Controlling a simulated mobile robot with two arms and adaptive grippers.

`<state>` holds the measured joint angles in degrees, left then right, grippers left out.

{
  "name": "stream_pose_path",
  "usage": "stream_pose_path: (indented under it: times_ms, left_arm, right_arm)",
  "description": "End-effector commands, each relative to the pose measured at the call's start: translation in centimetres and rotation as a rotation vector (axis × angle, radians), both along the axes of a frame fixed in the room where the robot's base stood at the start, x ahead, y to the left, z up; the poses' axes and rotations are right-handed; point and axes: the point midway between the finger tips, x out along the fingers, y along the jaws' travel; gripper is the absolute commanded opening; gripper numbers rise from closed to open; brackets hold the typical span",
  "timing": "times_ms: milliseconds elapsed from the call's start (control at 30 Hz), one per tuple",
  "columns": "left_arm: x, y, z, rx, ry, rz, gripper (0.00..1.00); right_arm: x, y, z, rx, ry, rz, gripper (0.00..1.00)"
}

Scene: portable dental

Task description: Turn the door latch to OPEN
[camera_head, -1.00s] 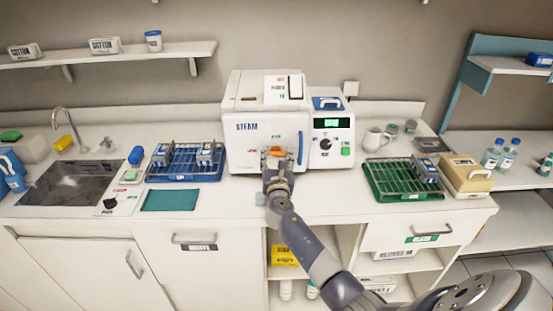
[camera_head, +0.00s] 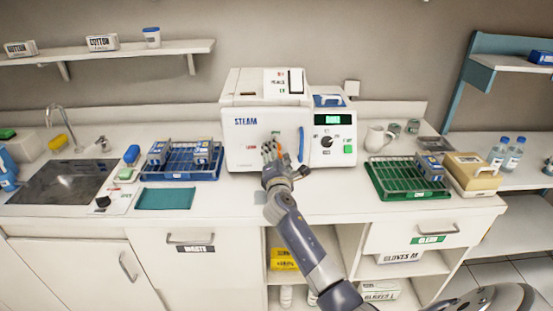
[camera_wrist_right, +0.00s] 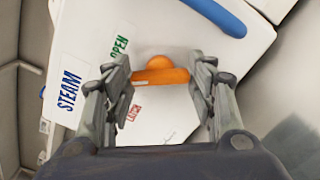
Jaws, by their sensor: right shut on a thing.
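The white steam unit (camera_head: 245,100) stands on the counter with its door facing me. The orange door latch (camera_wrist_right: 160,76) is on the door, left of the blue door handle (camera_head: 301,145). My right gripper (camera_head: 271,150) is at the latch, with one finger on each end of its bar in the right wrist view. The bar stands roughly upright on the door. A green OPEN label (camera_wrist_right: 119,47) and a red label (camera_wrist_right: 134,113) lie beside it. The fingers partly hide the latch in the head view. My left gripper is not in view.
The control panel (camera_head: 332,137) is right of the door. A blue rack tray (camera_head: 180,176) and a teal mat (camera_head: 166,198) lie to the left. A green rack tray (camera_head: 402,192) stands to the right. Counter in front of the unit is mostly clear.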

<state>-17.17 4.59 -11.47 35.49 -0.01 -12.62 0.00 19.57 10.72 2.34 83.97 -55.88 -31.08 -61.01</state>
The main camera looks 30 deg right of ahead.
Motion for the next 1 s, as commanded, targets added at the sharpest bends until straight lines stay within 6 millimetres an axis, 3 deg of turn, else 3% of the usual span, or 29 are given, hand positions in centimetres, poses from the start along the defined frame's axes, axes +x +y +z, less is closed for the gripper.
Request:
stream_pose_path:
  times_ms: [500,1000]
  left_arm:
    - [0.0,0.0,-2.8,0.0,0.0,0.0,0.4]
    - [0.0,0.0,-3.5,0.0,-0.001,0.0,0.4]
  right_arm:
    - [0.0,0.0,-0.3,0.37,-0.227,0.0,0.28]
    - [0.0,0.0,-0.1,0.503,-0.307,0.0,0.28]
